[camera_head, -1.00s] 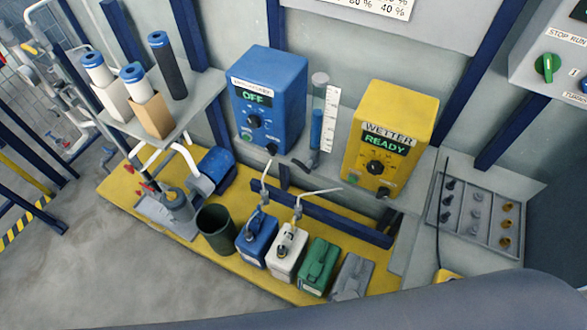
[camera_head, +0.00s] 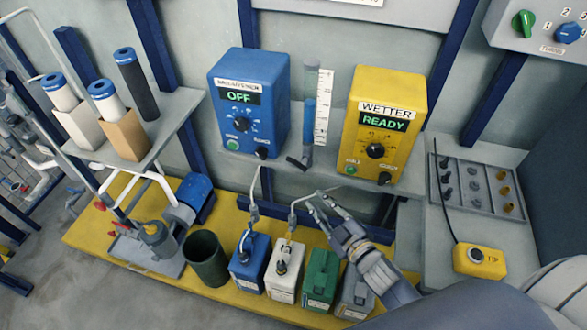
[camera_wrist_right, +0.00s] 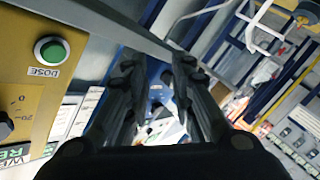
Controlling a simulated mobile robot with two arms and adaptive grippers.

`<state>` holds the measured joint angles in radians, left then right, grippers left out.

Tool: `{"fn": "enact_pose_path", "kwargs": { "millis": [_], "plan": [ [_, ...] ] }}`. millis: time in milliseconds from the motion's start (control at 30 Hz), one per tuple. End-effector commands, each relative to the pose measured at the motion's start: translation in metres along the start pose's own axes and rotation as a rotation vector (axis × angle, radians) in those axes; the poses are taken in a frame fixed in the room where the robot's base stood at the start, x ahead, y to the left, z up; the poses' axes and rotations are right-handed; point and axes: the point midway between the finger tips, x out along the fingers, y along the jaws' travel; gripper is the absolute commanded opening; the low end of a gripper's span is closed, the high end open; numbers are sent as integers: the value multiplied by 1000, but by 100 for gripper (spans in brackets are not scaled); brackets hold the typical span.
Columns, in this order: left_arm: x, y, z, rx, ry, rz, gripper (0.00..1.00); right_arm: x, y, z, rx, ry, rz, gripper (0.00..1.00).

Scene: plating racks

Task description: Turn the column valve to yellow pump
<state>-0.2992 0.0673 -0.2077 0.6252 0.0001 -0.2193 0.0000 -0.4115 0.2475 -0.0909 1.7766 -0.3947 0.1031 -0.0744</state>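The column valve (camera_head: 298,162) is a dark lever at the foot of the clear calibration column (camera_head: 309,120), between the two pumps. Its handle points left, toward the blue pump (camera_head: 243,105). The yellow pump (camera_head: 386,125), labelled WETTER, reads READY and stands right of the column. My right gripper (camera_head: 321,201) is below and slightly right of the valve, apart from it, with its fingers spread and empty. In the right wrist view my right gripper (camera_wrist_right: 158,72) shows a gap between its dark fingers, and the yellow pump (camera_wrist_right: 22,80) is at the left. My left gripper is out of view.
Blue, white (camera_head: 283,270) and green canisters stand on the yellow platform below, with thin bent lances rising near my right gripper. A dark bin (camera_head: 206,258) is left of them. A yellow pendant box (camera_head: 480,261) is at the right. The space before the column looks free.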

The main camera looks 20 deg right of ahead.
Motion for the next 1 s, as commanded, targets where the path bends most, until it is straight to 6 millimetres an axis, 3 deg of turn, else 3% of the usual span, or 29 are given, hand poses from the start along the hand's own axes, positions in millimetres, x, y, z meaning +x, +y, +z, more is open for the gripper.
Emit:
{"fn": "enact_pose_path", "kwargs": {
  "millis": [100,233,467,1000],
  "plan": [
    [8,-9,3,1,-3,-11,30,-1,19,-36,-53,93,36,23],
    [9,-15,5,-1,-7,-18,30,-2,29,-56,-79,138,54,23],
    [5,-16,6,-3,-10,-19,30,16,33,-62,-81,145,58,23],
    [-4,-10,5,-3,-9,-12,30,94,36,-72,-79,142,56,23]
  ]
}}
